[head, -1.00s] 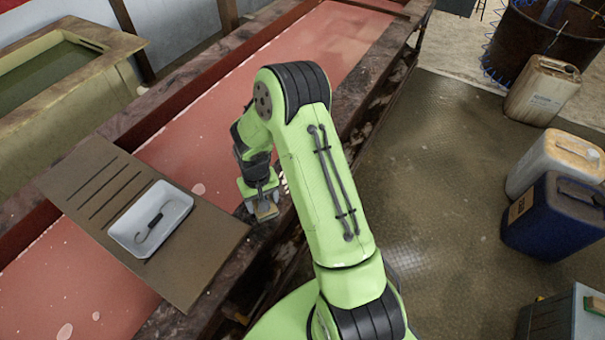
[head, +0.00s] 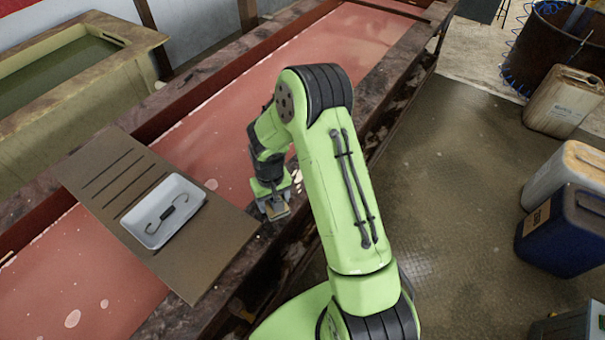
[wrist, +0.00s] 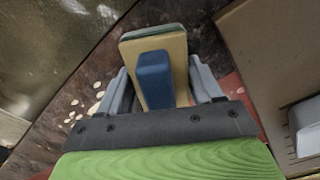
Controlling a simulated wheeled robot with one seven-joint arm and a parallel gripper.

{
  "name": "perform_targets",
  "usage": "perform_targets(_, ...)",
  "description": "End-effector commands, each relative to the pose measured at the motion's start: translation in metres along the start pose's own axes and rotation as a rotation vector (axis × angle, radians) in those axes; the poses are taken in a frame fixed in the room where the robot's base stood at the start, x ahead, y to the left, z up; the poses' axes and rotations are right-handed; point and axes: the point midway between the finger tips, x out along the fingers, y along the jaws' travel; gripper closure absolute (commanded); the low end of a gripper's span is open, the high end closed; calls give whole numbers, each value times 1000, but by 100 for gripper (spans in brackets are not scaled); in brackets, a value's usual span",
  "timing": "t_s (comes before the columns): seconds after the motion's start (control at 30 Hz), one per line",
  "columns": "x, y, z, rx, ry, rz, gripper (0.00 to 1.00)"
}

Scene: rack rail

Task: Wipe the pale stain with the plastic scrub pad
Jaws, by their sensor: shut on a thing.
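The plastic scrub pad (wrist: 181,48) has a tan body, a blue grip block (wrist: 155,80) and a green layer at its far edge. My gripper (wrist: 157,88) is shut on it, with a grey finger on each side of the blue block. In the head view my gripper (head: 275,207) holds the pad over the dark rail, right of the brown board. The pale stain (wrist: 93,103) shows as several cream spots on the dark rail, left of the pad in the wrist view. In the head view it is partly hidden behind my arm (head: 297,175).
A brown slotted board (head: 215,250) lies across the red trough (head: 95,285), bearing a white tray (head: 185,222) with a dark hooked object. A stone basin (head: 130,45) stands at back left. Jerrycans, including a blue one (head: 565,235), stand on the open floor at right.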

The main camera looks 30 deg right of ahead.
Motion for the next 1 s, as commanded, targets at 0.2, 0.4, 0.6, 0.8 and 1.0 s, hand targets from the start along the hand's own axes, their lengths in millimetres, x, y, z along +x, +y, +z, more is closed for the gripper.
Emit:
perform_targets(0.2, 12, 0, 11, 0, -35, -1, 84)
perform_targets(0.4, 7, 1, 11, 1, -35, 0, 84)
perform_targets(0.6, -1, 1, 11, 1, -37, 0, 84)
perform_targets(0.8, -10, 0, 10, 0, -34, -1, 84)
perform_targets(1.0, -14, 8, 7, 37, -27, 0, 84)
